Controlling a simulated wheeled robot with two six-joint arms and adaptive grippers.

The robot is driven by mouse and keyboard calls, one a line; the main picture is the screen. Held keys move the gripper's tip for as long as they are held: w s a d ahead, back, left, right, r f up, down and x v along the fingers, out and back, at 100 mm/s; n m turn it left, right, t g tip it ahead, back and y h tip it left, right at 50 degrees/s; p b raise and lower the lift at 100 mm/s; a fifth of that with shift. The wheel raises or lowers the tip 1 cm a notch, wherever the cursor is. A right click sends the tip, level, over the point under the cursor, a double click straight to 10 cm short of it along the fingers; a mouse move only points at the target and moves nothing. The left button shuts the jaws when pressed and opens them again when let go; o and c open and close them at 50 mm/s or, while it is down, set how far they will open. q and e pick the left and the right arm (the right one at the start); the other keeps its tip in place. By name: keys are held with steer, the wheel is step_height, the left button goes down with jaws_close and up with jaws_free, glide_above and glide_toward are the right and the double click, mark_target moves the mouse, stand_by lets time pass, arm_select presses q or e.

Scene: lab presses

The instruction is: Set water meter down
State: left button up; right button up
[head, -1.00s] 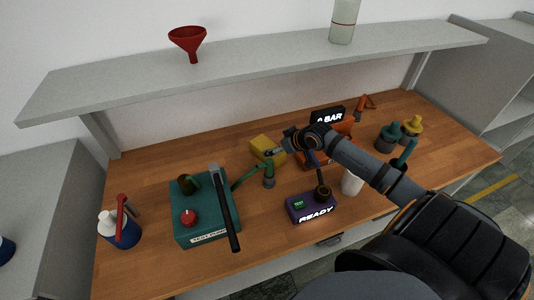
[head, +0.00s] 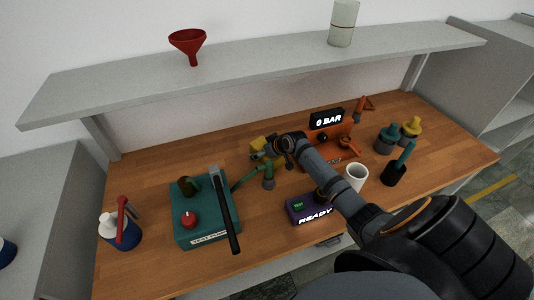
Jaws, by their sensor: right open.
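My right gripper (head: 264,154) is open, at the end of the arm that comes in from the lower right. It is over the middle of the bench, in front of a yellow block (head: 257,143) and just above a green pipe stand (head: 268,178). The gripper covers part of the block; I cannot tell whether they touch. No thing is plainly labelled as the water meter. A dark round fitting (head: 319,195) on the purple READY box (head: 297,213) is partly hidden by my arm. An orange ring-shaped part (head: 345,142) shows by the orange 0 BAR stand (head: 332,133). My left gripper is out of view.
A teal test pump (head: 205,225) with a long black lever stands at left, beside a blue-and-white bottle (head: 122,234). A white cup (head: 356,178), a black holder (head: 394,174) and teal and yellow fittings (head: 387,139) stand at right. A shelf (head: 250,60) overhangs the back.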

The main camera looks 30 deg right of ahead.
mark_target(263, 144)
steer(key=shift+s, duration=0.15)
steer(key=shift+c, duration=1.3)
steer(key=c, duration=1.4)
steer(key=shift+r+b, duration=0.3)
steer(key=shift+r, duration=0.3)
steer(key=r, duration=0.3)
steer(key=shift+s+d+b, duration=0.25)
steer(key=shift+s+b, duration=0.05)
steer(key=shift+s, duration=0.1)
steer(key=v, duration=0.8)
steer(key=shift+s+a, duration=0.1)
steer(key=shift+s, duration=0.05)
steer(key=s+r+p, duration=0.1)
steer(key=s+p, duration=0.1)
steer(key=p, duration=0.1)
steer(key=s+r+p, duration=0.1)
steer(key=s+p, duration=0.1)
steer(key=p, duration=0.1)
steer(key=s+r+p, duration=0.1)
steer(key=s+p, duration=0.2)
steer(key=shift+s+d, duration=0.1)
steer(key=shift+d, duration=0.2)
